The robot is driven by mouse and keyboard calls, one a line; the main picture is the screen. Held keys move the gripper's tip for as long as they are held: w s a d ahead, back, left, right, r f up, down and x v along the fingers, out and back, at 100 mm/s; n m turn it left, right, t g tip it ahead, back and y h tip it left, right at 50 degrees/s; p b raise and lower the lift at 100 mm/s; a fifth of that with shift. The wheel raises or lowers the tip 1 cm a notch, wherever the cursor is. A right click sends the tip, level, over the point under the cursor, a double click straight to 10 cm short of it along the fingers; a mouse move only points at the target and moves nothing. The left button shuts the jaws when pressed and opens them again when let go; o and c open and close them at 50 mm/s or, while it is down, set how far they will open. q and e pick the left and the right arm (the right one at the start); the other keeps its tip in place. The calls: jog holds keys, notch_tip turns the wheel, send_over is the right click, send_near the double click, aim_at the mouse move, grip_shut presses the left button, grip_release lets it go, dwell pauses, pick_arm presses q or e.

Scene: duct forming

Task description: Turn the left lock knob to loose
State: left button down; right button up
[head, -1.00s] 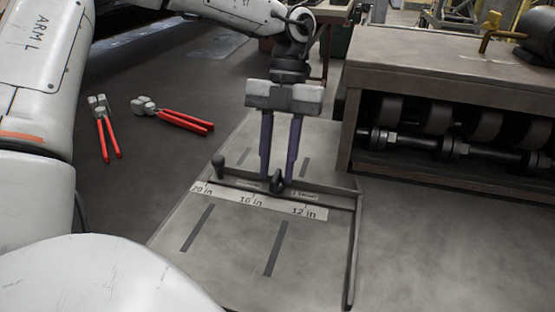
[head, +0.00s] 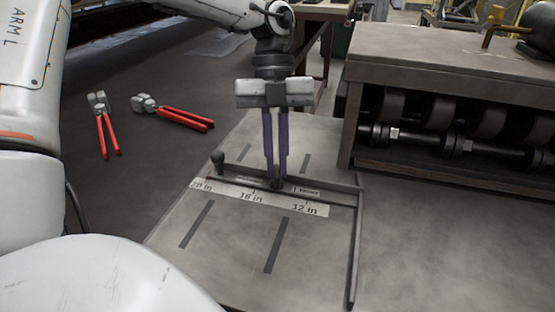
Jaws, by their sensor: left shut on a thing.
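My left gripper (head: 277,180) points down at the gauge bar (head: 335,188) across the metal plate. Its two purple fingers are close together, shut on a small dark lock knob (head: 277,186) on the bar. The fingertips hide much of the knob, so I cannot tell which way it is turned. A dark round-topped knob (head: 218,160) stands upright at the bar's left end, apart from the gripper. A label strip (head: 270,202) in front of the bar reads 20 in, 16 in and 12 in. My right gripper is not in view.
Two red-handled tools (head: 107,128) (head: 180,117) lie on the dark surface to the left. A roller machine (head: 450,60) with a brown top stands at the right. The slotted plate (head: 225,250) in front of the bar is clear.

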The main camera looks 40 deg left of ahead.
pick_arm(q)
jog(key=c, duration=1.9)
grip_release()
jog(key=shift+o, duration=0.2)
